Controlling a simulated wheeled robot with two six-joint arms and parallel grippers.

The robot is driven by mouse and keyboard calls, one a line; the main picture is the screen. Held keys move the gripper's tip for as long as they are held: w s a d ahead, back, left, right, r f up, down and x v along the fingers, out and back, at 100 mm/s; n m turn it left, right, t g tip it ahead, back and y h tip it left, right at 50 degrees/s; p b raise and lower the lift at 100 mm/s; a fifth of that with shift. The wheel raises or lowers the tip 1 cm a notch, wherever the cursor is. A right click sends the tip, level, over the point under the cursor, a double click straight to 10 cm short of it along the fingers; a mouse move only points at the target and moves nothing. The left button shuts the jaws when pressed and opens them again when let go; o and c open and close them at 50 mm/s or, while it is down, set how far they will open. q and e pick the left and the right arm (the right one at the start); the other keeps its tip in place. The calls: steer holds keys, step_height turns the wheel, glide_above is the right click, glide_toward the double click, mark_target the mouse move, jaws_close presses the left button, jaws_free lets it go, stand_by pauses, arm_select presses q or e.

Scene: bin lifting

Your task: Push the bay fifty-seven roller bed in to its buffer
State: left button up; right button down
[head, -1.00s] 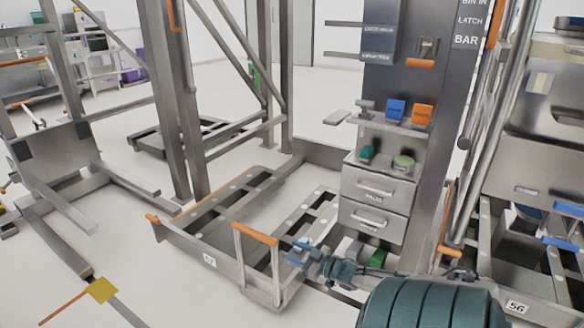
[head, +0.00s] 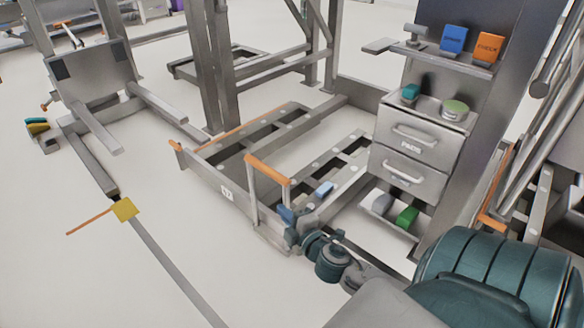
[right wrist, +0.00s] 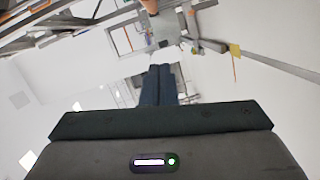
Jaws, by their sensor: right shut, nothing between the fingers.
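The roller bed (head: 207,172) is a low grey frame on the floor with rails and pale rollers. Its front plate carries a small white number label (head: 226,192), too small to read surely. An upright push handle (head: 267,168) with an orange grip bar stands at its front. My right gripper (head: 286,214) is low, close by the handle's right post at the bed's front right corner; I cannot tell whether it touches. Its two dark fingers (right wrist: 158,85) are together and empty in the right wrist view. My left gripper is out of view.
A grey drawer cabinet (head: 420,140) stands right of the bed, with blue and orange boxes on the shelf above. A grey wheeled lift frame (head: 90,72) stands at left. A yellow floor piece (head: 124,210) lies front left.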

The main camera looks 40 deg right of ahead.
steer(key=w+d+b, duration=0.1)
steer(key=w+d, duration=0.4)
steer(key=w, duration=0.5)
steer(key=shift+d+f, duration=0.3)
steer(key=shift+w+d+r, duration=0.1)
steer(key=shift+d, duration=0.05)
